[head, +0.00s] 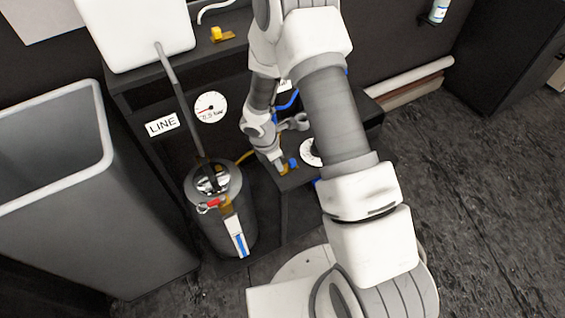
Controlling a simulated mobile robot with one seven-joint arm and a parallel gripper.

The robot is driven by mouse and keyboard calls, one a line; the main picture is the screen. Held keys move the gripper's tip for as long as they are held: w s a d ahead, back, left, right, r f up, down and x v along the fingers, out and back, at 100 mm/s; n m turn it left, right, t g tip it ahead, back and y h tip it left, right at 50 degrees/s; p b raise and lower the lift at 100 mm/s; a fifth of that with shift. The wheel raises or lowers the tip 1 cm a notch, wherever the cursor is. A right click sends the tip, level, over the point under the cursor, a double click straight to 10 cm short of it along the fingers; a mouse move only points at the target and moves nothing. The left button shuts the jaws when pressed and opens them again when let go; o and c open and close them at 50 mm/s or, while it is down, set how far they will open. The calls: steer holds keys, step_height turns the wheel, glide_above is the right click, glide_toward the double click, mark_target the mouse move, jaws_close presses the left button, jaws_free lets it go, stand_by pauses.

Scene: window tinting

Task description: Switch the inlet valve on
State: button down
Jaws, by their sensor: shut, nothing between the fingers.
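My gripper (279,166) points down at the dark bench right of the tank. Its fingers look shut and hold nothing that I can see. A small brass fitting with a blue part (293,163) sits right at the fingertips, and may be the inlet valve. No label for it is readable. I cannot tell whether the fingers touch it or how its handle is turned. A dark pressure tank (207,225) with a metal lid stands to the left, with a red lever (213,204) on its front. A round gauge (211,107) is on the panel behind.
A "LINE" label (162,125) is on the panel beside the gauge. A large grey bin (50,190) stands at left. A white container (137,30) and a yellow fitting (219,34) are on the upper shelf. A white dial (311,153) is partly hidden by my arm. The right floor is clear.

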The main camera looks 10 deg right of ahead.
steer(key=shift+s+a+r, duration=0.1)
steer(key=shift+a+r, duration=0.1)
steer(key=shift+a, duration=0.3)
steer(key=shift+s+a+r, duration=0.1)
steer(key=shift+a+r, duration=0.05)
steer(key=shift+a, duration=0.3)
steer(key=p+v, duration=0.2)
steer(key=v, duration=0.7)
steer(key=shift+p, duration=0.3)
steer(key=shift+s+r, duration=0.1)
steer(key=shift+r, duration=0.15)
steer(key=s+d+r+m+t+p, duration=0.1)
steer(key=s+d+r+m+p, duration=0.3)
steer(key=r, duration=0.7)
steer(key=d+r+m+t+b, duration=0.15)
steer(key=r+m, duration=0.35)
steer(key=r, duration=0.7)
steer(key=s+d+r+m+t+y+p, duration=0.2)
steer(key=s+r+m+p, duration=0.3)
steer(key=s+r+m, duration=0.7)
steer(key=s+r, duration=0.4)
steer(key=r, duration=0.1)
steer(key=shift+d+m+y, duration=0.15)
steer(key=shift+m+y, duration=0.15)
